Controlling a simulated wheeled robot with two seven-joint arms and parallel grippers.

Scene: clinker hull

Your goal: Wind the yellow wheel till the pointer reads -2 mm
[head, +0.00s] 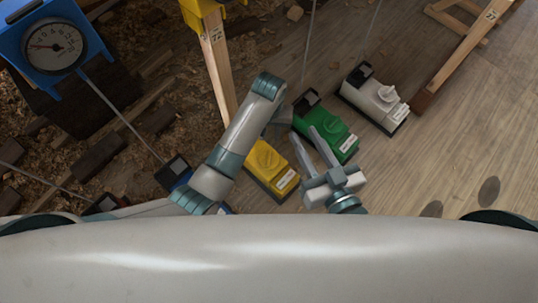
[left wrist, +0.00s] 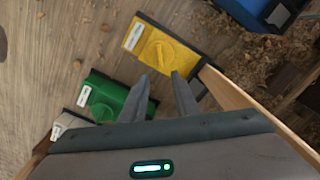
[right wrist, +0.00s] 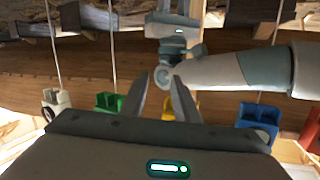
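The yellow wheel (head: 266,158) is a round knob with a raised bar on a yellow box (head: 284,182). It also shows in the left wrist view (left wrist: 166,54). My left gripper (left wrist: 160,76) is open and empty, its fingertips apart at the near edge of the wheel; contact cannot be told. Its fingers are hidden in the head view. My right gripper (head: 304,131) is open and empty, and overlaps the green box in the head view; its fingers also show in the right wrist view (right wrist: 160,76). The dial (head: 55,47) has a thin pointer toward the left; its figures are too small to read surely.
A green box (head: 340,140) and a white box (head: 376,98) stand right of the yellow one. A blue box (head: 178,172) stands to its left, partly behind my left arm. A wooden post (head: 217,68) rises beyond my left arm.

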